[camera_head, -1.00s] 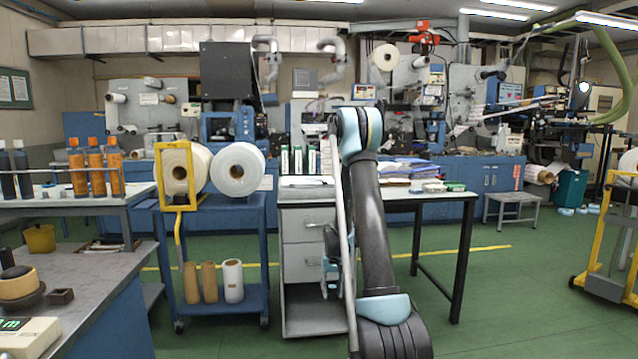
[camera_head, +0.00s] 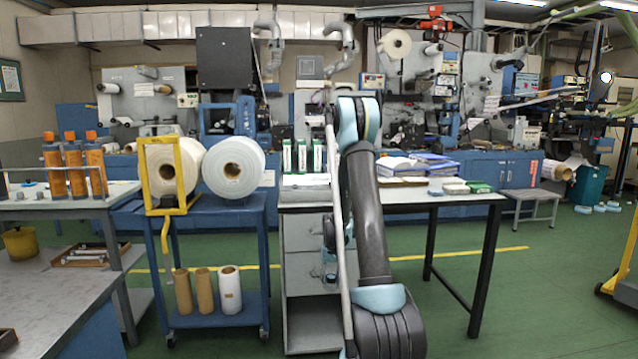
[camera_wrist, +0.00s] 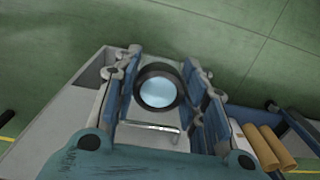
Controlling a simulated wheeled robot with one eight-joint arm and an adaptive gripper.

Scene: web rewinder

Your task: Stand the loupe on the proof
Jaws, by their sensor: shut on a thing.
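The loupe (camera_wrist: 158,91), a dark round ring with a pale blue lens, sits between the fingers of my gripper (camera_wrist: 162,96) in the wrist view. My gripper is shut on it, with a finger on each side. In the head view my gripper (camera_head: 329,255) is mostly hidden behind my arm, low in front of the grey drawer unit, and the loupe cannot be made out there. I cannot tell which sheet is the proof. Papers and a blue folder (camera_head: 430,166) lie on the table right of my arm.
The white-topped table (camera_head: 400,194) with drawers is ahead. A blue cart (camera_head: 236,214) with large rolls stands left of it, with cores (camera_head: 205,291) on its lower shelf. A grey bench (camera_head: 50,285) is at lower left. Green floor is open at right.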

